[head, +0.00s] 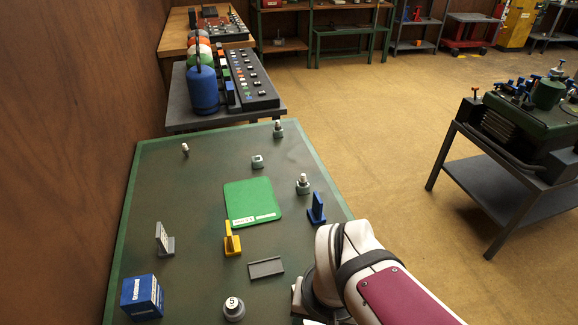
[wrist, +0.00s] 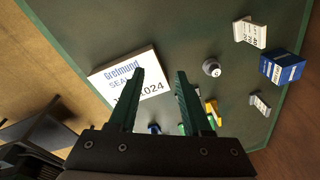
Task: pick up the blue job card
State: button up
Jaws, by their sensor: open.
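No flat blue card can be made out for certain. A small blue upright piece on a base (head: 316,209) stands on the green table (head: 205,168), right of a flat green card (head: 252,202) with white labels. A blue patch, perhaps the same piece, shows partly hidden behind my gripper's body in the wrist view (wrist: 154,128). My gripper (wrist: 160,71) is open, with nothing visible between its fingers, above the table near a white printed block (wrist: 127,83). In the head view my arm covers the lower right and the fingers are hidden.
A yellow upright piece (head: 231,240), a grey upright piece (head: 164,239), a grey tray (head: 266,267), a round numbered knob (head: 233,309) and a blue box (head: 142,297) stand on the table. Small fittings (head: 303,184) stand farther back. The left wall (head: 75,130) is close.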

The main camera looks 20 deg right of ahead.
jog(key=w+d+f+n+t+h, duration=0.1)
jog(key=w+d+f+t+h, duration=0.15)
jog(key=w+d, duration=0.55)
jog(key=w+d+f+n+t+h, duration=0.1)
jog(key=w+d+f+t, duration=0.4)
jog(key=w, duration=0.6)
jog(key=n+t+y, duration=0.3)
jog(key=t, duration=0.2)
send_near(314, 196)
jog(key=w+f, duration=0.1)
jog(key=w+d+f, duration=0.1)
jog(key=w, duration=0.1)
jog(key=w+f, duration=0.1)
jog(key=w, duration=0.1)
jog(key=shift+w+d+f, duration=0.15)
jog(key=x, duration=0.5)
jog(key=shift+w+a, duration=0.3)
jog(key=shift+a, duration=0.1)
grip_shut()
